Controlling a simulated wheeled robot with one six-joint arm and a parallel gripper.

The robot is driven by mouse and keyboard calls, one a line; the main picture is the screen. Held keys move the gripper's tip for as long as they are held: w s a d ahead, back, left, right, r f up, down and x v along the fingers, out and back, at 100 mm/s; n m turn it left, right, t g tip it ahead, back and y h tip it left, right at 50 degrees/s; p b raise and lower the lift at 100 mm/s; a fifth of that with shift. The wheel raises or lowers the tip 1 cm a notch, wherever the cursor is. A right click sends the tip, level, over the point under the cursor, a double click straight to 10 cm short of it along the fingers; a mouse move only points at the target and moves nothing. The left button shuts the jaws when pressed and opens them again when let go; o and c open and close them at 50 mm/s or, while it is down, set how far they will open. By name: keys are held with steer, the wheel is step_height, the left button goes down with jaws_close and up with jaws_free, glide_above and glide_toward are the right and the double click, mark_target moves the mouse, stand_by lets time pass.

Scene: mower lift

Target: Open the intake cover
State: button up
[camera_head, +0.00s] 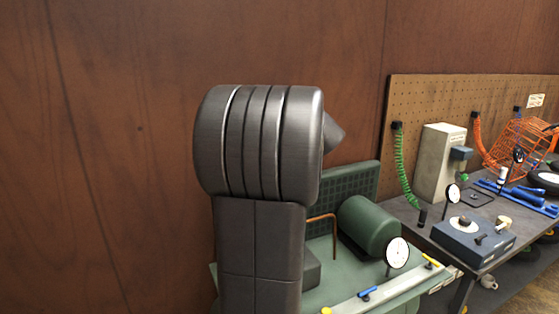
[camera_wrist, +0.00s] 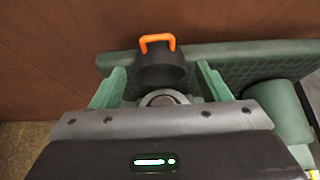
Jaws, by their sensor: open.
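In the wrist view, the intake cover (camera_wrist: 160,72) looks like a dark round cap with an orange handle (camera_wrist: 158,39) on its far side. It looks closed, but its lower edge and the round grey part below it are partly hidden. My gripper (camera_wrist: 161,70) is open, with one finger to the left and one to the right of the cover. I cannot tell whether either finger touches it. In the head view, my dark arm fills the middle and hides the cover and my gripper.
The green machine bench (camera_head: 405,283) carries a green cylinder (camera_head: 370,226), a white dial gauge (camera_head: 397,252) and a copper pipe. A brown wall (camera_head: 120,150) stands close behind. A workbench with a blue box (camera_head: 474,238) and hoses is at the right.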

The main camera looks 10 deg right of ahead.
steer(key=shift+v, duration=1.65)
